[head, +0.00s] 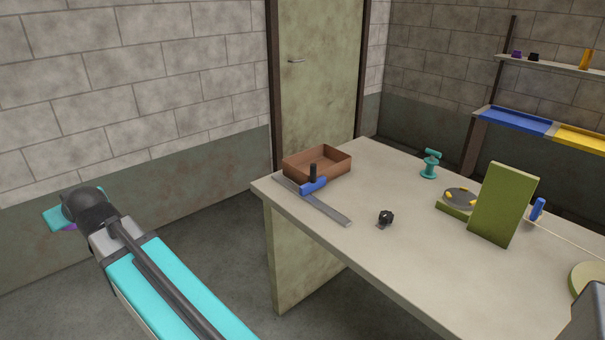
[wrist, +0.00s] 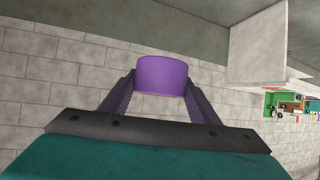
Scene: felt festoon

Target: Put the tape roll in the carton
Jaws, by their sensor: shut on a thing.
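My gripper (wrist: 161,82) is shut on a purple cylinder, which I take to be the tape roll (wrist: 161,75); it sits between the two fingertips in the wrist view. In the head view, a sliver of purple (head: 70,227) shows at my gripper, out to the left of the table and well apart from it. The rest of the roll is hidden there by my arm. The carton (head: 333,168) is a brown open-topped box at the far left corner of the table. Its floor is only partly visible.
On the table (head: 350,250), a flat grey bar (head: 327,208) with a blue-and-black clamp-like piece (head: 314,186) lies in front of the carton. A small black knob (head: 386,217), a teal stand (head: 430,164) and a green upright panel (head: 503,204) stand further right.

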